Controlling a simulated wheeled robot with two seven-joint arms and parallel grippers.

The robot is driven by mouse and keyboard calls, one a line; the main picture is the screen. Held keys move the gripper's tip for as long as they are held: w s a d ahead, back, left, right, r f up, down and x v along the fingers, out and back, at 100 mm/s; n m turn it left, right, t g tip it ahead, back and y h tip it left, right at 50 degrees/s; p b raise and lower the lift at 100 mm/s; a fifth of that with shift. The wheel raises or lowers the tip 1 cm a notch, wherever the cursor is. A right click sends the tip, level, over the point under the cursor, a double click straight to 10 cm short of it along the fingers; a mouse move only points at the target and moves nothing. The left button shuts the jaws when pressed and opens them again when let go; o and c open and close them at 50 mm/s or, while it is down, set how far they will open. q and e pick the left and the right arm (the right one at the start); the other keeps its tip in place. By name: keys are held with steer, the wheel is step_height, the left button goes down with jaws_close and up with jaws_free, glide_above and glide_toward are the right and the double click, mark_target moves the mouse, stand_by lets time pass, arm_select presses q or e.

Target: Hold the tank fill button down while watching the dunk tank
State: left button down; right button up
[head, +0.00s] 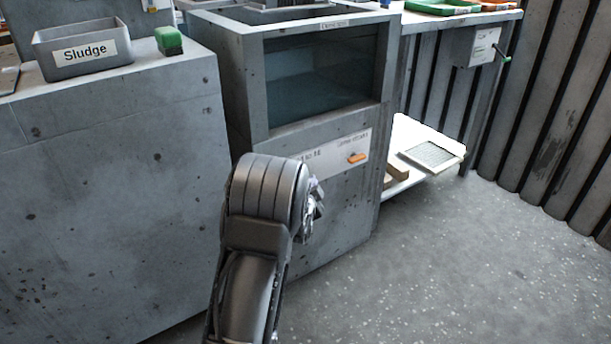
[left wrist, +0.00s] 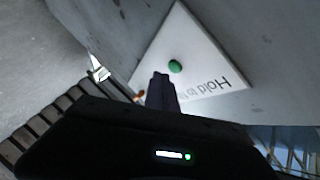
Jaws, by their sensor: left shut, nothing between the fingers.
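The dunk tank (head: 279,80) is a grey concrete-like cabinet with a dark window, and a bluish water-like level shows behind the glass (head: 325,85). A white label panel (head: 335,150) is on its front below the window. In the left wrist view a green round button (left wrist: 176,66) sits on a white plate (left wrist: 190,45) lettered "Hold to", the rest hidden. My left gripper (head: 316,200) is shut and empty in front of the panel. Its fingertips (left wrist: 160,76) are close beside the button; I cannot tell if they touch. My arm hides the button in the head view.
An orange handle (head: 356,158) is on the panel's right side. A grey bin labelled Sludge (head: 82,50) and a green block (head: 169,40) are on the left counter. A low white shelf (head: 425,135) holds a filter-like panel (head: 432,154). The floor at right is clear.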

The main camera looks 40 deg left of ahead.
arm_select(q)
steer(key=shift+a, duration=0.15)
steer(key=shift+w+a, duration=0.1)
steer(key=shift+a, duration=0.15)
steer(key=shift+w+a+b, duration=0.1)
steer(key=shift+a+b, duration=0.25)
steer(key=shift+a, duration=0.05)
stand_by(7.2)
